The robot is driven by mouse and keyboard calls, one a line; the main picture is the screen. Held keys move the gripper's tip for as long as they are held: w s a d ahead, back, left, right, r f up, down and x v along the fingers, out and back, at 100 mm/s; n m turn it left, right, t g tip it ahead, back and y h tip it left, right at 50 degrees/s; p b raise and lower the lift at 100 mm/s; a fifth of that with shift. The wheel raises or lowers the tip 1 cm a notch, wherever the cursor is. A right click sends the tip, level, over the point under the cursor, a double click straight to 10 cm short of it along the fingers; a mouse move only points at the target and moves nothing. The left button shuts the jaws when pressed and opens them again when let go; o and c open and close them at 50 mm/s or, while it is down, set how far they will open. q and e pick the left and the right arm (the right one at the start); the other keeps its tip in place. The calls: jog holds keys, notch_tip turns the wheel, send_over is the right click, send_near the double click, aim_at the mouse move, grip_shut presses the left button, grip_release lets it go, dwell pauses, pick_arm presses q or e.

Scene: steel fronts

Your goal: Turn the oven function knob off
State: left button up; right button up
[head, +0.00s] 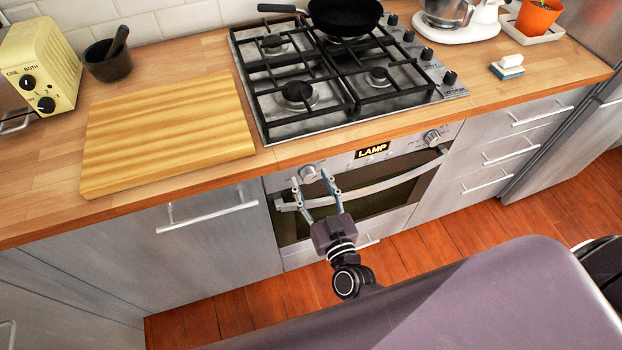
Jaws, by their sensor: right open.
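The oven's front panel carries a round silver knob (308,172) at its left end and another knob (432,137) at its right end. Between them a lit display (372,151) reads "LAMP". The panel does not show clearly which knob sets the function. My right gripper (311,178) is open, its two fingers on either side of the left knob. I cannot tell whether the fingers touch it. The knob's pointer is too small to read. My left gripper is not in view.
The oven door handle (390,184) runs just below the panel, behind my right gripper's fingers. The counter edge overhangs above. A gas hob (272,118) with a black pan (344,16), a wooden board (165,135) and a yellow toaster (40,66) stand on the counter.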

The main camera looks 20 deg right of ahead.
jog(key=shift+w, duration=0.4)
jog(key=shift+c, duration=0.4)
jog(key=c, duration=1.1)
